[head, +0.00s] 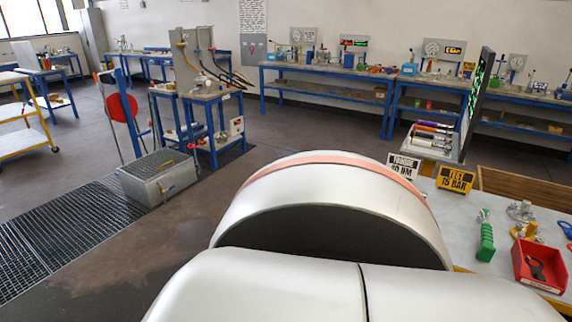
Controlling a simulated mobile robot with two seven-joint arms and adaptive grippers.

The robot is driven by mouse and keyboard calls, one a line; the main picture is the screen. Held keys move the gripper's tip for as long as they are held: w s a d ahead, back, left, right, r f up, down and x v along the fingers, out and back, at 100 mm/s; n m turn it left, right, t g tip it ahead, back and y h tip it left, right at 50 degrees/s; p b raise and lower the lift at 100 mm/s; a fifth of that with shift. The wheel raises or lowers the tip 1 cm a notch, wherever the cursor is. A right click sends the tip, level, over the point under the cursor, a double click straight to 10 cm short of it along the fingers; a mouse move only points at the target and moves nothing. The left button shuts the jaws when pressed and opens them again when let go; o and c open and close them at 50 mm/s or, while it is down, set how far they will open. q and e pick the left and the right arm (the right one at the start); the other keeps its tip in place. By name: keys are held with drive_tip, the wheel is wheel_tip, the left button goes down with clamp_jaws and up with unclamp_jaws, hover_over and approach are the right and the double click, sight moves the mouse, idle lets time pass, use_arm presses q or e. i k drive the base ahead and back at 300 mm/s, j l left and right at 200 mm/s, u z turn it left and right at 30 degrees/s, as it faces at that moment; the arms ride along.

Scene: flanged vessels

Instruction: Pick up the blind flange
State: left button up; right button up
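I cannot make out a blind flange for certain in the head view. Small metal fittings (521,211) lie on the light-topped table at the right; they are too small to tell whether one is the blind flange. Neither of my grippers is in view. A large white rounded body with an orange band, likely a part of me, fills the lower middle and hides the floor and part of the right table.
The right table (481,267) bears a red bin (540,264), a green part (485,242) and yellow and white signs. Blue workbenches (325,72) line the back. The middle floor is open.

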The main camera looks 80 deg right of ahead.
sight(526, 205)
drive_tip(key=z, duration=4.2)
drive_tip(key=i+l, duration=0.1)
drive_tip(key=l, duration=0.35)
drive_tip(key=i+l, duration=0.1)
drive_tip(key=l, duration=0.4)
drive_tip(key=i+l+u, duration=0.1)
drive_tip(key=l, duration=0.35)
drive_tip(key=i+l, duration=0.1)
drive_tip(key=l, duration=0.35)
drive_tip(key=i+l, duration=0.1)
drive_tip(key=l, duration=0.4)
drive_tip(key=u, duration=0.05)
